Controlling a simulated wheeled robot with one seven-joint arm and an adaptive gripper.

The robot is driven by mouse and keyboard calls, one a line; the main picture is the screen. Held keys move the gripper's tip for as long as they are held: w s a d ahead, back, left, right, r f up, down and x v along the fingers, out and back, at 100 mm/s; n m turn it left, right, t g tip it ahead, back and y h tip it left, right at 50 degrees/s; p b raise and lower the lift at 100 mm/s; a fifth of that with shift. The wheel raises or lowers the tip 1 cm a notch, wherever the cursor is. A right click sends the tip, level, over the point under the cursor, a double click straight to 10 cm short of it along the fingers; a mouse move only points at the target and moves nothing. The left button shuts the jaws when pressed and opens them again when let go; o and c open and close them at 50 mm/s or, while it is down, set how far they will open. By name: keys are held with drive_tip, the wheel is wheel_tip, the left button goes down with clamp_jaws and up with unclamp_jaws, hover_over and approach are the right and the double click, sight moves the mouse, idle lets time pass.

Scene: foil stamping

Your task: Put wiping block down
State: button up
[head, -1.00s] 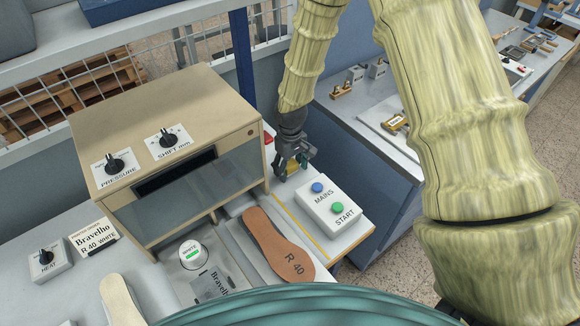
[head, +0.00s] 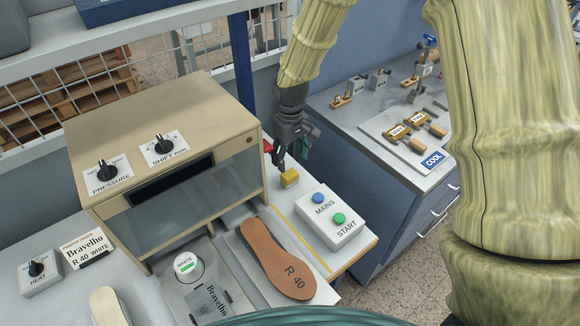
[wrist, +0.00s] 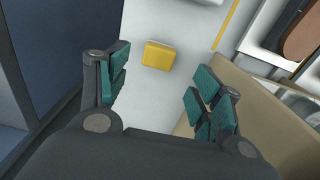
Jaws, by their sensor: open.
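The wiping block (head: 289,178) is a small yellow block lying on the grey worktop behind the button box. It also shows in the wrist view (wrist: 158,56), ahead of and between the fingers and apart from them. My gripper (head: 291,155) is just above and behind the block in the head view. In the wrist view my gripper (wrist: 160,92) is open, with its teal finger pads spread wide and nothing between them.
A white button box (head: 329,215) marked MAINS and START stands in front of the block. The beige press housing (head: 165,160) is close on the left. A brown insole (head: 276,262) lies in front. The worktop's right edge is near, with a blue cabinet (head: 375,190) beyond.

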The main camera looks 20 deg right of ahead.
drive_tip(key=shift+r+b, duration=0.3)
drive_tip(key=shift+r, duration=1.1)
